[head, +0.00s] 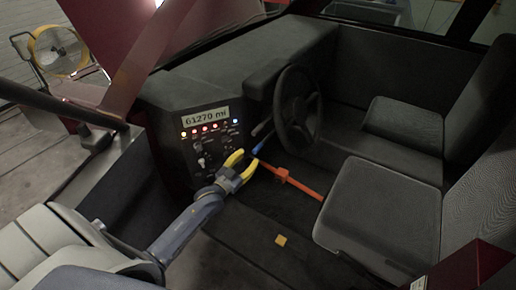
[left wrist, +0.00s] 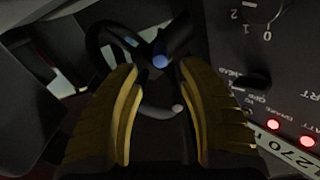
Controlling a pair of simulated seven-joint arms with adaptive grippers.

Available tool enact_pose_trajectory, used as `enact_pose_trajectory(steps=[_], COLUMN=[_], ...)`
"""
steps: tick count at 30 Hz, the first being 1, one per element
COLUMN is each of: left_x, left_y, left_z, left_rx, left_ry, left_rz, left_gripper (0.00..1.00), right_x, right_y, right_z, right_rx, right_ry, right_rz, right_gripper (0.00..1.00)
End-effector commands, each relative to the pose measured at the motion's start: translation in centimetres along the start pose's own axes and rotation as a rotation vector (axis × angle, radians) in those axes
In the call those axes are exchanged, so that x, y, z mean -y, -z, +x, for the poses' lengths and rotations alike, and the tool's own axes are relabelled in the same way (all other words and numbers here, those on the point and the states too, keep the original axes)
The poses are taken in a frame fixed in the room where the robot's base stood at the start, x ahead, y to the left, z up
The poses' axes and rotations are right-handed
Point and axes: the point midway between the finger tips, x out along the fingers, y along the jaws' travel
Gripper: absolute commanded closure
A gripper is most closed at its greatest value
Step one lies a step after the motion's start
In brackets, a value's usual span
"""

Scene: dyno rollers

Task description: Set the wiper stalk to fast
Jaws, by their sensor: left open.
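My left gripper (head: 243,161) has yellow fingers, spread open, in front of the dashboard near the steering column. A dark stalk with a blue tip (head: 257,149) is just beyond the fingertips. In the left wrist view the blue tip (left wrist: 161,61) shows between the open fingers (left wrist: 154,75), with no grip on it. A second stalk end, pale and round (left wrist: 177,108), shows lower between the fingers. Which stalk is the wiper one, and its setting, I cannot tell. The steering wheel (head: 297,105) is behind the stalks. My right gripper is not in view.
An orange bar (head: 300,184) runs below. Seats (head: 378,215) stand to the right. A small orange square (head: 281,240) lies on the floor.

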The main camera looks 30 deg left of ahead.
Motion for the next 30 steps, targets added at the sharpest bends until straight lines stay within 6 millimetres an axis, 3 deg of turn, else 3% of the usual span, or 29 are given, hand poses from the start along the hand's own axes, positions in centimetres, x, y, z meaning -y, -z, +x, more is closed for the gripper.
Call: enact_pose_trajectory(steps=[6, 12, 19, 30], left_x=[0.0, 0.0, 0.0, 0.0], left_y=[0.1, 0.1, 0.0, 0.0], left_z=[3.8, 6.2, 7.7, 8.1], left_rx=[-0.002, -0.001, 0.0, 0.0], left_ry=[0.001, 0.001, 0.001, 0.0], left_rz=[0.0, 0.0, 0.0, 0.0], left_gripper=[0.59, 0.59, 0.59, 0.59], right_x=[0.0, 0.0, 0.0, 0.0], right_y=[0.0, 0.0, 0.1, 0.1], right_z=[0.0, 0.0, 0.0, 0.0], right_rx=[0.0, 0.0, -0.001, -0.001], right_ry=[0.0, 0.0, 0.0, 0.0], right_rz=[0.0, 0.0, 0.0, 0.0], right_gripper=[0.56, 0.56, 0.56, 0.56])
